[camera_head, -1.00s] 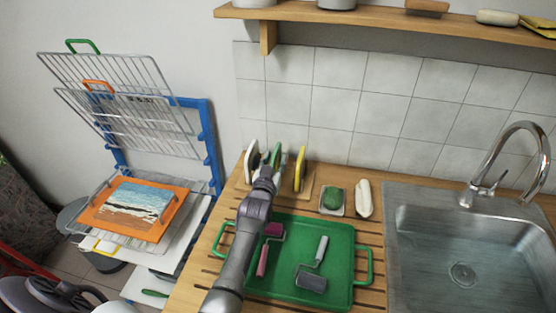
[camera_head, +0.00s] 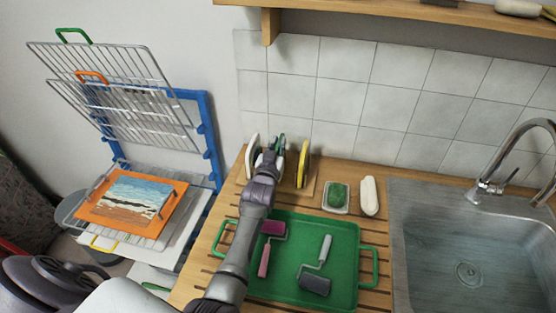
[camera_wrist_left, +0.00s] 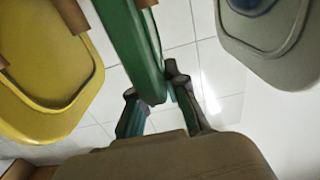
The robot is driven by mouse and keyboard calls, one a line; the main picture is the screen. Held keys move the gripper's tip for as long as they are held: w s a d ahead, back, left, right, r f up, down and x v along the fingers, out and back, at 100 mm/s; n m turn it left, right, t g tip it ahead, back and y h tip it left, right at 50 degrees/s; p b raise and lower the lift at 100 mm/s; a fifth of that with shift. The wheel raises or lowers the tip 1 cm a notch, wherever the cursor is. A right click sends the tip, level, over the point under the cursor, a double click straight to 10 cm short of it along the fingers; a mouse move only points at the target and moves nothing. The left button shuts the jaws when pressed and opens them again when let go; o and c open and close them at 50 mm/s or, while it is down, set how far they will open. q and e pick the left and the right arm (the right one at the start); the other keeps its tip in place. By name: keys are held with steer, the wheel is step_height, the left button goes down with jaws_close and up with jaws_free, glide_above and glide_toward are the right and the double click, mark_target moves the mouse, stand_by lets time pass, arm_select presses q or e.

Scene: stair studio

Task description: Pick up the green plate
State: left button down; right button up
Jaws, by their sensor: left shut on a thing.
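The green plate (camera_head: 281,142) stands upright on edge in a wooden rack at the back of the counter, between a white plate (camera_head: 252,155) and a yellow plate (camera_head: 303,163). In the left wrist view the green plate (camera_wrist_left: 133,45) runs down between my left gripper's fingers, seen nearly edge-on. My left gripper (camera_head: 268,160) is shut on its edge; the gripper and arm hide much of the plate in the head view. In the wrist view the fingertips (camera_wrist_left: 155,97) are on either side of the plate. My right gripper is not in view.
A green tray (camera_head: 345,262) with two rollers lies on the slatted counter below my left arm. A sponge dish (camera_head: 336,197) and a white bar (camera_head: 369,195) lie right of the rack. The sink (camera_head: 470,240) is at right; a wire drying rack (camera_head: 110,85) is at left.

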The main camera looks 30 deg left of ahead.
arm_select(q)
steer(key=shift+s+f, duration=0.15)
steer(key=shift+f, duration=0.15)
steer(key=shift+r, duration=0.4)
step_height(320, 180, up, 10)
steer(key=shift+f+b, duration=0.25)
steer(key=shift+b, duration=0.5)
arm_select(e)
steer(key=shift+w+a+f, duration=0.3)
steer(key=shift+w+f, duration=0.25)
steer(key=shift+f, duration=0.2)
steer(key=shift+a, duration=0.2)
arm_select(q)
steer(key=shift+f, duration=0.1)
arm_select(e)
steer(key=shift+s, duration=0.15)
